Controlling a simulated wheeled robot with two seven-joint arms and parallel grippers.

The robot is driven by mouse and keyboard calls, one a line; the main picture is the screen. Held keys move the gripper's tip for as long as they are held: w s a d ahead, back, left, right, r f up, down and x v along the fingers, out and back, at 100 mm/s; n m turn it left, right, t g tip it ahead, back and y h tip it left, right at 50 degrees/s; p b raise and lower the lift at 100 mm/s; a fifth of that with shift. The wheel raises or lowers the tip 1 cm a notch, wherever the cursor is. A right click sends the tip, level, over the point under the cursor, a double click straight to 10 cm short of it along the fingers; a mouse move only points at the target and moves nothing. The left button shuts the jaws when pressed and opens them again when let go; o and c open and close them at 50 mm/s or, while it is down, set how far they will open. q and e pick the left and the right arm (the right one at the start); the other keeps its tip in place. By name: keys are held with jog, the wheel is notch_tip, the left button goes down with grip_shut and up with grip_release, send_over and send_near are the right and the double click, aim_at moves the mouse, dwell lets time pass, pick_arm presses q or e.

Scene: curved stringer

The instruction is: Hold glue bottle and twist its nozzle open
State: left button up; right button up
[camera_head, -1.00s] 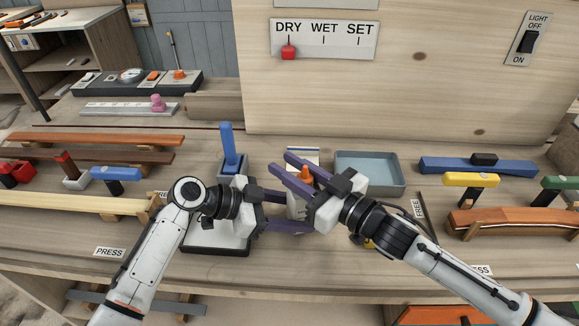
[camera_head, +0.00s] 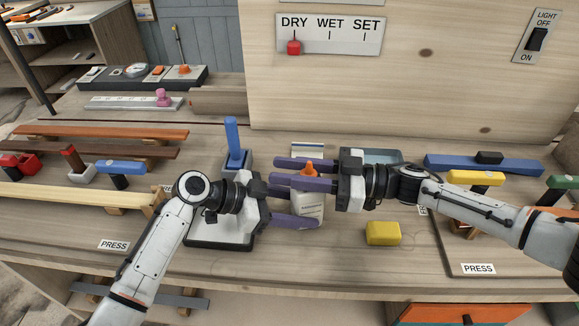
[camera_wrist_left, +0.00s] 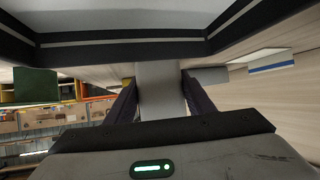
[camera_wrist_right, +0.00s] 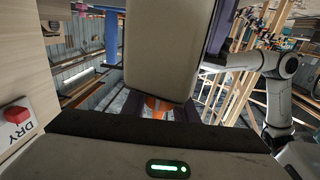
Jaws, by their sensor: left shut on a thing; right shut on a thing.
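The white glue bottle (camera_head: 311,201) stands upright with an orange nozzle (camera_head: 310,168) on top. My left gripper (camera_head: 314,207) comes in from the left and is shut on the bottle's body. The pale bottle (camera_wrist_left: 160,92) shows between its fingers in the left wrist view. My right gripper (camera_head: 273,170) reaches in level from the right, above the left one, and is shut on the nozzle. The orange nozzle (camera_wrist_right: 155,104) shows low between its fingers in the right wrist view. The purple fingers hide parts of the bottle and nozzle.
A blue-handled tool stands in a holder (camera_head: 237,162) behind my left gripper. A grey tray (camera_head: 385,156) is partly behind my right gripper. A yellow block (camera_head: 383,233) lies in front. Clamps and wooden strips flank both sides. An upright wooden panel (camera_head: 400,90) closes the back.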

jog(key=shift+s+n+g, duration=0.15)
jog(key=shift+n+g, duration=0.3)
jog(key=shift+g, duration=0.25)
jog(key=shift+s+n+g, duration=0.15)
jog(key=shift+n+g, duration=0.3)
jog(key=shift+g, duration=0.25)
jog(key=o, duration=1.1)
jog(key=shift+c, duration=0.2)
jog(key=shift+d, duration=0.15)
jog(key=d, duration=0.7)
jog(key=shift+w+d, duration=0.15)
jog(key=shift+w, duration=0.15)
